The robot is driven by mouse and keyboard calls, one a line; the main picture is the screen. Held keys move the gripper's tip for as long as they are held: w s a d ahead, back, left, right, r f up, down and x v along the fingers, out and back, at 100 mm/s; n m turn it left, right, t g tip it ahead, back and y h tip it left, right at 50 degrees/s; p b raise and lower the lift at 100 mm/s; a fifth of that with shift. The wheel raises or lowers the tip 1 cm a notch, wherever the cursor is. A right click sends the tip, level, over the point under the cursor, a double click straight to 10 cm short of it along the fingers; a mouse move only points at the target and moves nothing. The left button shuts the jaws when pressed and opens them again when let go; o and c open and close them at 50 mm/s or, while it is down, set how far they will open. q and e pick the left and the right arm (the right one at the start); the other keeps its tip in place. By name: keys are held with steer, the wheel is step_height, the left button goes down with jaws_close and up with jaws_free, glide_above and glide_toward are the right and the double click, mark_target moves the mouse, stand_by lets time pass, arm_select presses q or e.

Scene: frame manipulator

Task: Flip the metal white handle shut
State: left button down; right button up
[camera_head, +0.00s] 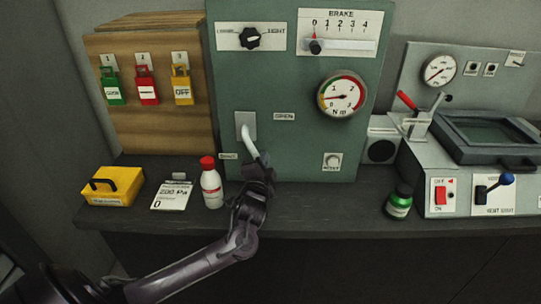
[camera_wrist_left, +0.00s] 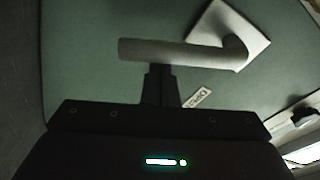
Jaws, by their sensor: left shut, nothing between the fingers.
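The white metal handle (camera_head: 249,140) is mounted on a light square plate (camera_head: 245,120) on the green panel and hangs downward, tilted slightly right. The "OPEN" label (camera_head: 284,117) is to its upper right; the "SHUT" label (camera_head: 229,156) is to its lower left. My left gripper (camera_head: 261,166) is shut and empty at the handle's lower end. In the left wrist view the handle (camera_wrist_left: 175,51) lies across the picture, and the closed fingertips (camera_wrist_left: 160,70) are right at its edge. I cannot tell whether they touch. My right gripper is out of view.
The shelf between the arm and the green bottle is clear.

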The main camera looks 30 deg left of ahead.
arm_select(q)
steer(key=shift+f, duration=0.1)
steer(key=a+m+p, duration=0.1)
steer(key=s+a+f+m+p, duration=0.1)
steer(key=m+p, duration=0.1)
steer(key=a+m+p, duration=0.1)
steer(key=m+p, duration=0.1)
steer(key=shift+s+a+f+g, duration=0.1)
steer(key=shift+s+f+g, duration=0.2)
steer(key=shift+s, duration=0.1)
stand_by(0.3)
